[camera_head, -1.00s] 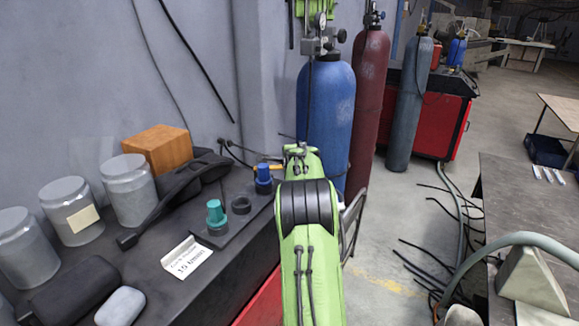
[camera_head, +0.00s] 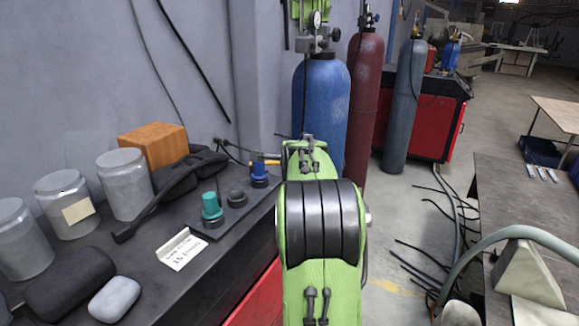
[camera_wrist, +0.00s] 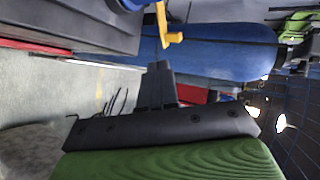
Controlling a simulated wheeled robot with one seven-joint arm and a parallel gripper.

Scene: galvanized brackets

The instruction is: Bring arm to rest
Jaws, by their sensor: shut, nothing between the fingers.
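My green arm with its black ribbed joint rises in the middle of the head view, beside the right edge of the workbench (camera_head: 150,285). My gripper cannot be made out in that view, where the arm blocks the line to it. In the wrist view my gripper (camera_wrist: 158,72) shows as dark fingers shut together, with nothing between them. A yellow hooked piece (camera_wrist: 171,38) shows beyond the fingertips, apart from them in the picture. A large blue cylinder (camera_wrist: 225,48) lies behind it.
A blue gas cylinder (camera_head: 320,100) and a dark red one (camera_head: 362,95) stand beyond the arm. The bench holds jars (camera_head: 125,185), a teal-topped piece (camera_head: 211,207) and a paper card (camera_head: 182,249). A dark table (camera_head: 520,195) stands right; cables cross the floor between.

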